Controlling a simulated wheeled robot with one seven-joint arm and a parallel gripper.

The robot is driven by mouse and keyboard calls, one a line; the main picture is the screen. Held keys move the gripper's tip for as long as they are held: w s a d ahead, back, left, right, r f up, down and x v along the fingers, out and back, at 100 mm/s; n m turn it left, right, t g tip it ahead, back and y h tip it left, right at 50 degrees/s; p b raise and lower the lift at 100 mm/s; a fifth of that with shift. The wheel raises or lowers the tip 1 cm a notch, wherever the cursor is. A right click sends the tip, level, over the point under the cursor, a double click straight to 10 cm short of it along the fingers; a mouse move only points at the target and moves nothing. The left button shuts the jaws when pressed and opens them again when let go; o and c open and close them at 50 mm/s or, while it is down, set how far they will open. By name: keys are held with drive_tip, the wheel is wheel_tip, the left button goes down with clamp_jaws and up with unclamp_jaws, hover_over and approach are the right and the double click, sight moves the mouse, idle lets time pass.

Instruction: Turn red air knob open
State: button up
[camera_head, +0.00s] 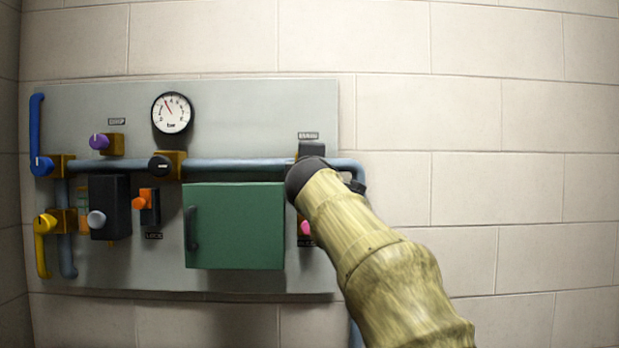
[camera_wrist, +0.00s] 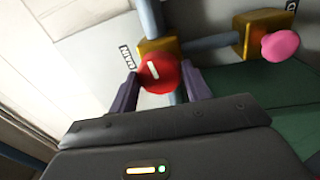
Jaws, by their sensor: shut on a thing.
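The red knob (camera_wrist: 160,74) sits on a yellow valve block (camera_wrist: 157,47) in the wrist view, with a white mark on its face. My gripper (camera_wrist: 161,88) has a dark finger on each side of the knob and is shut on it. In the head view my arm's end (camera_head: 305,178) is at the right part of the grey panel and hides the red knob. A small label stands beside the knob in the wrist view, and one shows above that spot in the head view.
The grey panel (camera_head: 240,110) also carries a gauge (camera_head: 172,113), a green cabinet (camera_head: 235,226) with a dark handle, a black knob (camera_head: 160,166), and blue, yellow, purple and orange controls at left. A pink knob (camera_wrist: 280,45) is near the red one. Bare wall lies to the right.

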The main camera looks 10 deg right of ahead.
drive_tip(key=shift+r+m, duration=0.1)
drive_tip(key=shift+m, duration=0.5)
drive_tip(key=o, duration=0.6)
drive_tip(key=shift+r, duration=0.1)
drive_tip(key=o, duration=0.4)
drive_tip(key=shift+w, duration=0.1)
drive_tip(key=shift+f+b, duration=0.2)
drive_tip(key=shift+b, duration=0.15)
drive_tip(key=b+v, duration=0.7)
drive_tip(key=v, duration=1)
drive_tip(key=shift+a+b, duration=0.15)
drive_tip(key=shift+b, duration=0.25)
